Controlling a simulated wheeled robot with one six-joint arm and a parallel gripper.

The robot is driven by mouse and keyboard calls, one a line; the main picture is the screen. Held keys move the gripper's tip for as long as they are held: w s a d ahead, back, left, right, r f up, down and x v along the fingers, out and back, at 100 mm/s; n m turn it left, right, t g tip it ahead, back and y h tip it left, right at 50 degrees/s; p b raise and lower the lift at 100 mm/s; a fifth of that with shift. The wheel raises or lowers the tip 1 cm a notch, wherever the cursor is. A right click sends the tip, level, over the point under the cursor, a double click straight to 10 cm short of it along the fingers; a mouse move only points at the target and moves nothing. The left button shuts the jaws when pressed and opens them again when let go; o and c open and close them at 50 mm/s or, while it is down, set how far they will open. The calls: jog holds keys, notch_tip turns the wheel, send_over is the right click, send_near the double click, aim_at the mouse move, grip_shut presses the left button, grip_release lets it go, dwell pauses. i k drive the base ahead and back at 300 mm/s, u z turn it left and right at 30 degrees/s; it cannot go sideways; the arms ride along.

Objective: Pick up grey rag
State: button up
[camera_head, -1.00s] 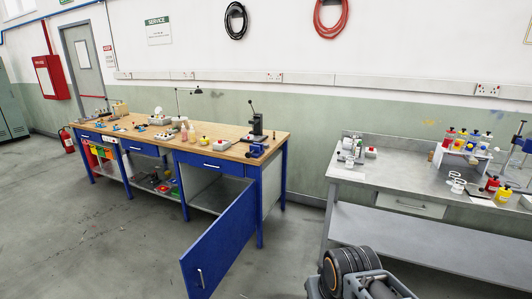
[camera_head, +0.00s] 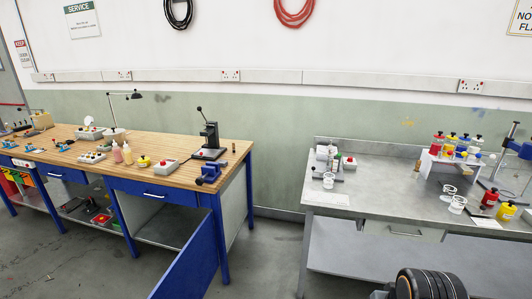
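I cannot make out a grey rag for certain in the head view; small grey items on both benches are too small to tell. The wooden-topped blue workbench (camera_head: 85,146) stands at the left. The grey metal bench (camera_head: 385,200) stands at the right. A dark ribbed part of my own arm shows at the bottom right edge, in front of the metal bench. My gripper's fingers are not in view.
The blue bench's cabinet door (camera_head: 190,262) hangs open into the floor space. An arbor press (camera_head: 210,140) and blue vise (camera_head: 208,174) stand at its right end. Bottles (camera_head: 438,143) and a white stand (camera_head: 440,168) crowd the metal bench's right side. Floor between the benches (camera_head: 265,250) is clear.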

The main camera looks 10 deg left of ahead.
aim_at(223, 164)
jog(key=u, duration=0.05)
jog(key=i, duration=1.3)
jog(key=u, duration=1.05)
jog(key=i, duration=0.95)
jog(key=u, duration=0.65)
jog(key=i, duration=0.5)
jog(key=u, duration=0.05)
